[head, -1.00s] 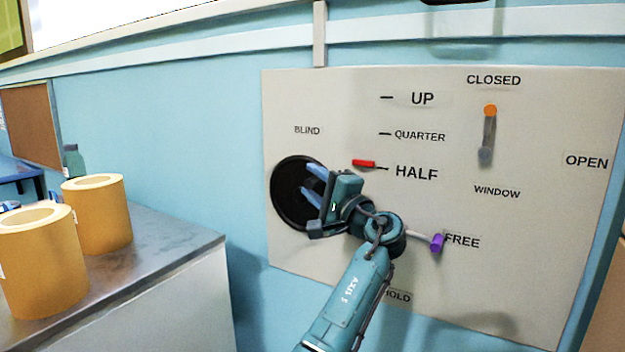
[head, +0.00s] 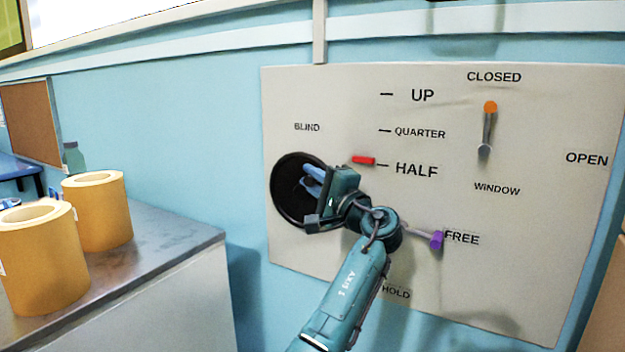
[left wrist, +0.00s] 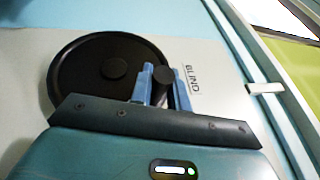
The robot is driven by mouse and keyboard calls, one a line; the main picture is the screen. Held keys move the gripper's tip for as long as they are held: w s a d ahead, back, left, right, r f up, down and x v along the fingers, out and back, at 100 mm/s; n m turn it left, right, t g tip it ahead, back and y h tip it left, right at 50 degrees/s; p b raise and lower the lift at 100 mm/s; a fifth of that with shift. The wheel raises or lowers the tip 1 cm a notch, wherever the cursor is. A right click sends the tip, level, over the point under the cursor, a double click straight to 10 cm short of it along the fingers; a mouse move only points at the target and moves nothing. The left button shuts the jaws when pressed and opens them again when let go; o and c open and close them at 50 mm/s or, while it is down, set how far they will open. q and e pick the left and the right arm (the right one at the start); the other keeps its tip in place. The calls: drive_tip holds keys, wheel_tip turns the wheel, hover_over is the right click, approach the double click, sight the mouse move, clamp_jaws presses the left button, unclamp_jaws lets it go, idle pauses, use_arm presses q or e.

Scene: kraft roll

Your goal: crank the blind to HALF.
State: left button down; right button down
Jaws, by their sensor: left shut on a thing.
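The black round blind crank wheel (head: 287,208) is on the pale panel under the word BLIND. My left gripper (head: 311,181) is in front of its right part and hides some of it. In the left wrist view, the blue fingers are shut on the small dark crank knob (left wrist: 163,75) near the wheel's rim. The red blind marker (head: 363,160) is beside the HALF tick, very slightly above it. My right gripper is not in view.
A purple-tipped lever (head: 437,240) points at FREE, close to my left arm; HOLD is lower. The orange-knobbed window lever (head: 490,107) points up to CLOSED. Cardboard rolls (head: 97,210) stand on the grey counter (head: 180,240) at left.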

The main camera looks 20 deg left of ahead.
use_arm(q)
drive_tip(key=shift+f, duration=0.1)
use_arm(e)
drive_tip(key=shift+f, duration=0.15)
